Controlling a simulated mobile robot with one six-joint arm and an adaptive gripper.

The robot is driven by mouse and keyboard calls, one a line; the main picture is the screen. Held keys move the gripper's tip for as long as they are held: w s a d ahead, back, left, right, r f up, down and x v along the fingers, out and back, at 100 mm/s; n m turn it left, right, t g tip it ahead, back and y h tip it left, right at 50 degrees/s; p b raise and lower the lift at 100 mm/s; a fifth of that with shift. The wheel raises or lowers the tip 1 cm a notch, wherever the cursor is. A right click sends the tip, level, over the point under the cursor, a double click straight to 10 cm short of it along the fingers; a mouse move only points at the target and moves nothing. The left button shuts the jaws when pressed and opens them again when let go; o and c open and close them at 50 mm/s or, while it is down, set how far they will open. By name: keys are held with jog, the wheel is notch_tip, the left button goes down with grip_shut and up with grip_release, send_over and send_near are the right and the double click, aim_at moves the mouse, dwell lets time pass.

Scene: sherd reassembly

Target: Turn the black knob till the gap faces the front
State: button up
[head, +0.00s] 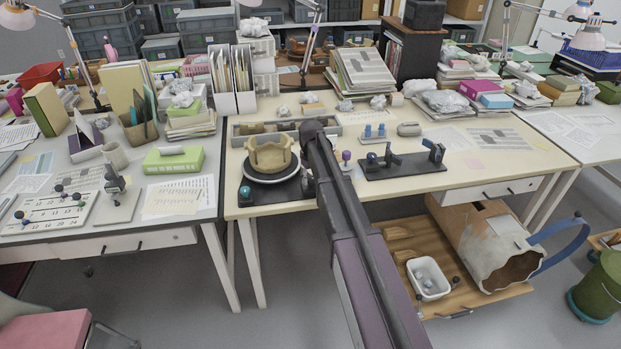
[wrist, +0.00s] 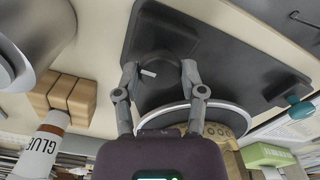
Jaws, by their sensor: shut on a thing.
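The black knob (wrist: 158,64) with a white pointer mark sits on a black base (wrist: 225,62) in the wrist view. My gripper (wrist: 160,72) has its two fingers on either side of the knob and is shut on it. In the head view my arm hides the knob and the gripper. The tan, jagged-rimmed pot (head: 270,158) stands on a dark round turntable with a pale edge (head: 271,179). Its rim is uneven, and I cannot tell for sure which way its gap faces. In the wrist view the pot (wrist: 228,118) is partly hidden behind my gripper.
A teal knob (head: 245,192) is at the base's left front corner. A grey compartment tray (head: 240,129) lies behind the pot. A black stand with clamps (head: 405,163) is to the right. Wooden blocks (wrist: 72,99) and a glue tube (wrist: 43,147) show in the wrist view.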

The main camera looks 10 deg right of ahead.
dwell(0.4)
jog(key=o, duration=1.1)
jog(key=shift+o, duration=0.2)
jog(key=shift+m, duration=0.3)
